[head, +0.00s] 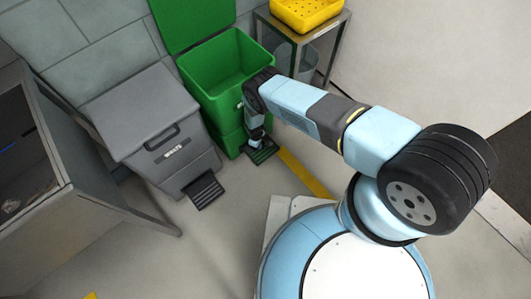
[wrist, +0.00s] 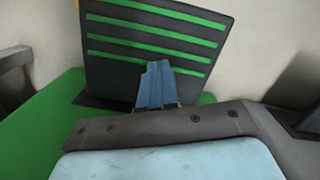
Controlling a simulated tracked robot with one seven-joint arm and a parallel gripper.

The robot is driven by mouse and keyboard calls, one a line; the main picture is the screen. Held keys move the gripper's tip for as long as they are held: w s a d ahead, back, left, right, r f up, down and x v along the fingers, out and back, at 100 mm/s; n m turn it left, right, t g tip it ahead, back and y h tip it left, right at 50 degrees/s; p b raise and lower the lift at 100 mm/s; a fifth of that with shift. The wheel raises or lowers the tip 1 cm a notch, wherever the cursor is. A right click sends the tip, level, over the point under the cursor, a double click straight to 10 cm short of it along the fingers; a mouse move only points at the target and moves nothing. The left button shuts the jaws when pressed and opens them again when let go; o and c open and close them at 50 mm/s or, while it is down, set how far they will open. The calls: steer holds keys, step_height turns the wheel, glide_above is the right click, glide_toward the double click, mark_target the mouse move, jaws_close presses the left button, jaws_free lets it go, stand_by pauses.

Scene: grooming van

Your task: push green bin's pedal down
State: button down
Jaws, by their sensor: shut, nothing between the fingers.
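The green bin (head: 205,82) stands by the wall with its lid (head: 190,22) raised and its empty-looking inside showing. Its black pedal with green stripes (head: 265,154) sticks out low at the front. In the wrist view the pedal (wrist: 155,48) fills the upper middle, with part of the green bin (wrist: 45,130) at the left. My gripper (head: 255,137) points down at the pedal, close to the bin's front. Its blue fingers (wrist: 156,84) are shut and empty, with the tips over the pedal. Contact looks likely, but the tips' exact touch is hard to tell.
A grey waste bin (head: 145,115) with its own black pedal (head: 205,191) stands left of the green bin. A metal table (head: 336,45) holding a yellow basket (head: 306,12) is at the right. A yellow floor line (head: 306,175) runs beside the pedal. Open floor lies in front.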

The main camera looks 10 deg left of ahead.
step_height(320, 180, up, 11)
steer(key=a, duration=0.1)
steer(key=shift+w+r, duration=0.15)
steer(key=shift+w, duration=0.05)
stand_by(1.1)
